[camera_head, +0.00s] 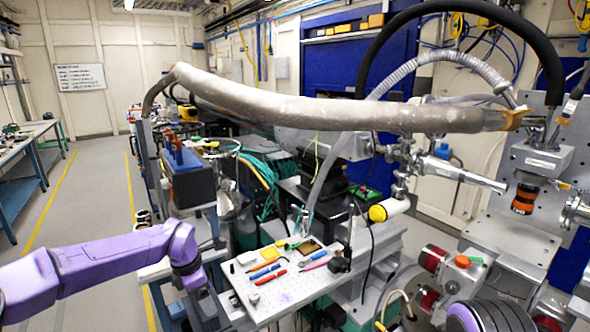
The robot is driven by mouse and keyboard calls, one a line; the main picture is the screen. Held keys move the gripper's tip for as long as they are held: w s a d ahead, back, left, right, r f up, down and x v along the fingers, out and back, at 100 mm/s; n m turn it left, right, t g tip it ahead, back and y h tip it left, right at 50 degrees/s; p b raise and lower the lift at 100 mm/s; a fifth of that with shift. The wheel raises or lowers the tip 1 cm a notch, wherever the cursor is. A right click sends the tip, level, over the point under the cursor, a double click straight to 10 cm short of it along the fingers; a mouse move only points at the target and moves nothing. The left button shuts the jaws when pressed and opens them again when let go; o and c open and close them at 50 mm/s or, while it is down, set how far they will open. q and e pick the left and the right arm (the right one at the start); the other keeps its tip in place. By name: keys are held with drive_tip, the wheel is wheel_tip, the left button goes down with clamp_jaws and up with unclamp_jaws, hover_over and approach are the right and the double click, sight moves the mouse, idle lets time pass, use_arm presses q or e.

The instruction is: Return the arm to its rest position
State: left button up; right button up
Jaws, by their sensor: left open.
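My left arm (90,262) is purple and comes in from the left edge. It bends at an elbow-like joint and points down at the lower middle-left. My left gripper (207,312) is open, low at the bottom edge, beside the left end of a small perforated work table (310,284). Its fingertips are small and partly cut off by the frame. I see nothing held in it.
Several small tools lie on the work table, including a red-handled tool (270,277). A thick wrapped hose (330,113) crosses above. Beamline equipment (470,270) crowds the right. Open floor (85,200) with yellow lines lies left, beside a blue-legged bench (35,170).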

use_arm(q)
drive_tip(key=s+a+f+m+t+y, duration=0.15)
drive_tip(key=s+f+m+y, duration=0.3)
drive_tip(key=s+f, duration=0.6)
drive_tip(key=s+a+f+m+y, duration=0.3)
drive_tip(key=s+f+m+y, duration=0.15)
drive_tip(key=s+f, duration=0.65)
drive_tip(key=s+a+f+m+h, duration=0.1)
drive_tip(key=s+m, duration=0.2)
drive_tip(key=s, duration=0.4)
drive_tip(key=s+a+f+m+h+b, duration=0.1)
drive_tip(key=s+f+m+h, duration=0.15)
drive_tip(key=s, duration=0.45)
drive_tip(key=s+a+f+m+h, duration=0.1)
drive_tip(key=s+m, duration=0.2)
drive_tip(key=s, duration=0.4)
wheel_tip(320, 180, down, 9)
drive_tip(key=w+b, duration=0.1)
drive_tip(key=b, duration=0.8)
drive_tip(key=shift+d+r+y, duration=0.15)
drive_tip(key=shift+r+y, duration=0.05)
drive_tip(key=shift+y, duration=0.15)
